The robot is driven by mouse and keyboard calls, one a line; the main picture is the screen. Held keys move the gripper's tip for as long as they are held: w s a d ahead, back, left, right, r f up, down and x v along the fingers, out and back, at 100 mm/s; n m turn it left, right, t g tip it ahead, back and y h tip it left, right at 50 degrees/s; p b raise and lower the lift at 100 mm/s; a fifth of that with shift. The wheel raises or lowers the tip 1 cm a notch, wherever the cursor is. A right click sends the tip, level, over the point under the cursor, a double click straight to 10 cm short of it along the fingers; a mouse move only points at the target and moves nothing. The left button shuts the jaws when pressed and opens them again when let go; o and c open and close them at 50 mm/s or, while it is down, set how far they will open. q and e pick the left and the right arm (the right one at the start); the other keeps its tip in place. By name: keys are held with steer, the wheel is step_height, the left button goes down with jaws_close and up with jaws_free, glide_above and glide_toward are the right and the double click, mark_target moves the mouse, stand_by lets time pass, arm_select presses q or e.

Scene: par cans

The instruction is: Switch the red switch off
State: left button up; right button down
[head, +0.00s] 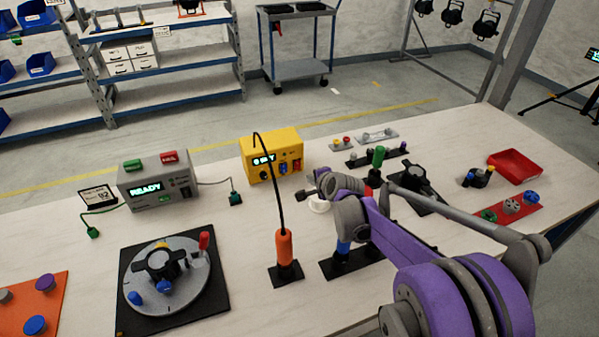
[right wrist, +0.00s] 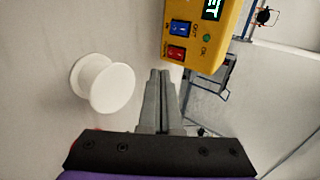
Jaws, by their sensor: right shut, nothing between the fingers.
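The yellow box (head: 262,146) stands on the table and has a lit display, a blue switch and a red switch (head: 297,165) on its front. In the right wrist view the red switch (right wrist: 176,53) sits below the blue switch (right wrist: 180,27). Whether the red switch is on or off is too small to tell. My right gripper (head: 304,196) is shut and empty, in front of the box. In the right wrist view its fingertips (right wrist: 160,74) point toward the box's red-switch end, apart from the switch as far as I can see. My left gripper is out of view.
A white spool (right wrist: 103,83) stands close beside my right gripper. An orange-handled tool (head: 285,250) with a black cable stands upright in front of the box. A grey box (head: 150,185) reading READY and a round dial fixture (head: 140,290) are to the left. A red tray (head: 515,167) lies far right.

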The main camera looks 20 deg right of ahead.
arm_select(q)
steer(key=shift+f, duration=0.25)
arm_select(e)
glide_toward(296, 170)
steer(key=f, duration=0.1)
steer(key=w+f, duration=0.1)
steer(key=shift+d+f, duration=0.1)
steer(key=shift+f, duration=0.3)
steer(key=w, duration=0.3)
steer(key=shift+w+d+f, duration=0.1)
steer(key=shift+w+f, duration=0.05)
steer(key=shift+f, duration=0.2)
steer(key=shift+w, duration=0.4)
